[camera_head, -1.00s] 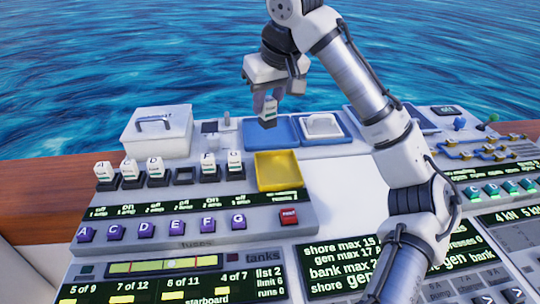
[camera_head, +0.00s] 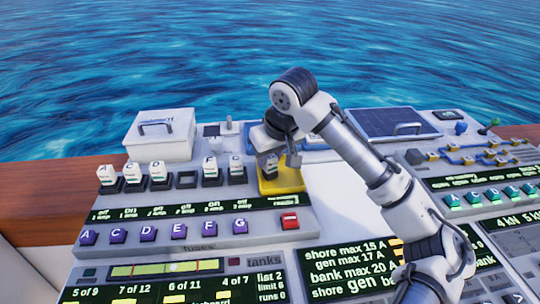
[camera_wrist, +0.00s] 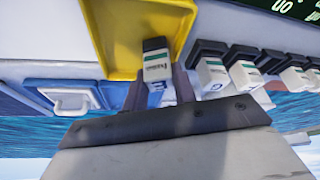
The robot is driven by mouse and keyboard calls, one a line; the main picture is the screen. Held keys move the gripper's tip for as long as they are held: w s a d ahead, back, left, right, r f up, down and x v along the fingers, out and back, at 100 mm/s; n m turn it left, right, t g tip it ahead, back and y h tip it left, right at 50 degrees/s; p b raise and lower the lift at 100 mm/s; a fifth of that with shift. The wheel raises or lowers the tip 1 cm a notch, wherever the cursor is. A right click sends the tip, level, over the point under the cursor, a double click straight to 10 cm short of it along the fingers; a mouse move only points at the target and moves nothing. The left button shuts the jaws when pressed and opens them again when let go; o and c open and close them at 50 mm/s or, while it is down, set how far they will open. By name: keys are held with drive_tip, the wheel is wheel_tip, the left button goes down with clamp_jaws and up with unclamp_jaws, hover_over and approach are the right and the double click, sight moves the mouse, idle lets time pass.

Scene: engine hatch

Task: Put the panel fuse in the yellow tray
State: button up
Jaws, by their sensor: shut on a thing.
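My gripper (camera_head: 271,158) is shut on a white fuse (camera_head: 267,166) with a dark end and a green-edged label. The fuse is held over the yellow tray (camera_head: 289,183), which the gripper partly hides in the head view. In the wrist view the fuse (camera_wrist: 157,66) sits between the fingers, against the background of the yellow tray (camera_wrist: 108,38). I cannot tell whether the fuse touches the tray floor. The tray shows no other object in its visible part.
A row of white fuses (camera_head: 158,173) stands left of the tray, with one empty dark socket (camera_head: 186,180). A white lidded box (camera_head: 160,135) stands behind them. A blue tray (camera_wrist: 65,95) lies beside the yellow one. A red button (camera_head: 289,221) is in front.

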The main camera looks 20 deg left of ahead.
drive_tip(key=shift+f, duration=0.15)
drive_tip(key=o, duration=1)
drive_tip(key=v, duration=1.2)
drive_tip(key=shift+b, duration=0.45)
